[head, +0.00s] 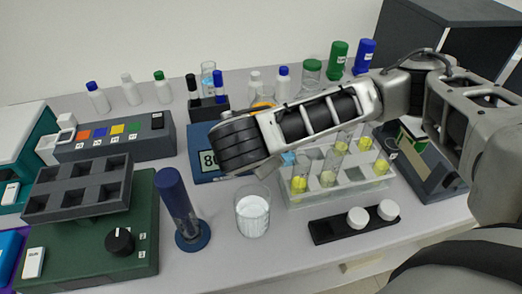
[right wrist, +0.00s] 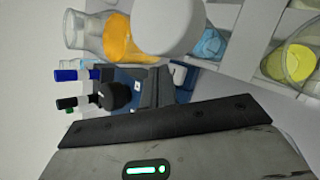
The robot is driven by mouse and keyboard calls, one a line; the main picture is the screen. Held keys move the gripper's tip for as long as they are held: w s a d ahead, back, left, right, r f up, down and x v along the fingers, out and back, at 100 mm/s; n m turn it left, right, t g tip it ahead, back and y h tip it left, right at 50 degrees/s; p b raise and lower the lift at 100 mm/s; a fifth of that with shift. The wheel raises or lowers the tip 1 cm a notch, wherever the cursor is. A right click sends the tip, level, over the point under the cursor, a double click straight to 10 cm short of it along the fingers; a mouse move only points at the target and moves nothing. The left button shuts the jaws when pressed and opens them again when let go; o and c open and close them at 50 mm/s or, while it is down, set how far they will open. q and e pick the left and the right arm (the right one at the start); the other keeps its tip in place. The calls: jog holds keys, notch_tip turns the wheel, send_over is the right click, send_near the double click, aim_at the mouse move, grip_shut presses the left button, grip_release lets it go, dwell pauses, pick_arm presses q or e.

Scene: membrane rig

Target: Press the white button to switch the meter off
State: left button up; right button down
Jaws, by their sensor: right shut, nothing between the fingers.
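The blue meter (head: 199,141) stands mid-table in the head view, with part of a lit display showing. The right side of it is hidden behind my right gripper. My right gripper (head: 240,168) reaches in from the right, over the front of the meter. In the right wrist view its dark fingers (right wrist: 156,86) are shut and empty, in front of the meter's blue body (right wrist: 183,83). A small pale patch (right wrist: 137,86) shows beside the fingers; I cannot tell whether it is the white button. I cannot tell whether the fingers touch the meter. My left gripper is out of view.
A blue cylinder on a round base (head: 178,208) and a glass beaker (head: 252,212) stand in front of the meter. A tube rack (head: 300,199) is right of it. An orange-filled flask (right wrist: 104,35) stands close by in the right wrist view.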

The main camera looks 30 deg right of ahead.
jog(key=shift+f, duration=0.15)
jog(key=shift+f, duration=0.3)
jog(key=shift+f, duration=0.35)
dwell(0.7)
jog(key=shift+r+p, duration=0.85)
jog(key=shift+p, duration=0.25)
